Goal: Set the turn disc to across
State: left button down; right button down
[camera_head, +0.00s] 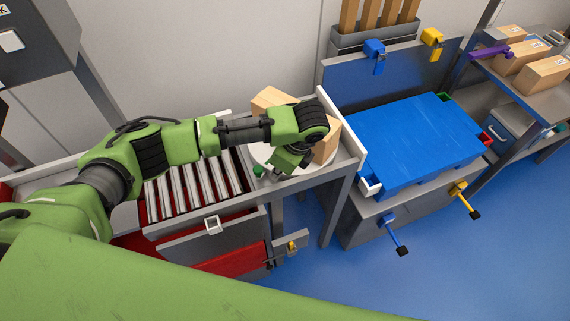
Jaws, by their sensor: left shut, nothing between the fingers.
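The turn disc (262,155) is a pale round plate at the right end of the roller conveyor, largely hidden by my left arm. Cardboard shows on both sides of my wrist, at the back left (270,101) and at the right (327,148), over the disc. I cannot tell whether it is one long carton or two. My left gripper (266,173) is low over the disc's front edge, shut and empty. Whether it touches the disc is hidden. A small dark green piece (258,171) shows beside its tips. My right gripper is not in view.
The roller conveyor (190,185) lies left of the disc. A white end rail (343,125) bounds the disc's right side. Further right stands a blue-topped bench (415,140) with blue and yellow levers. A shelf with cartons (525,55) is at the far right.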

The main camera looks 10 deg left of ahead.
pick_arm(q)
jog(key=shift+w+a+f, duration=0.1)
jog(key=shift+w+a, duration=0.1)
jog(key=shift+a, duration=0.45)
jog(key=shift+w+a, duration=0.15)
jog(key=shift+a, duration=0.45)
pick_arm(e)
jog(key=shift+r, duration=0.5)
pick_arm(q)
jog(key=shift+a+p, duration=0.15)
jog(key=shift+p, duration=0.2)
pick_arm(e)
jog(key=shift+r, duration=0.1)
pick_arm(q)
jog(key=shift+a+m, duration=0.25)
jog(key=shift+m, duration=0.05)
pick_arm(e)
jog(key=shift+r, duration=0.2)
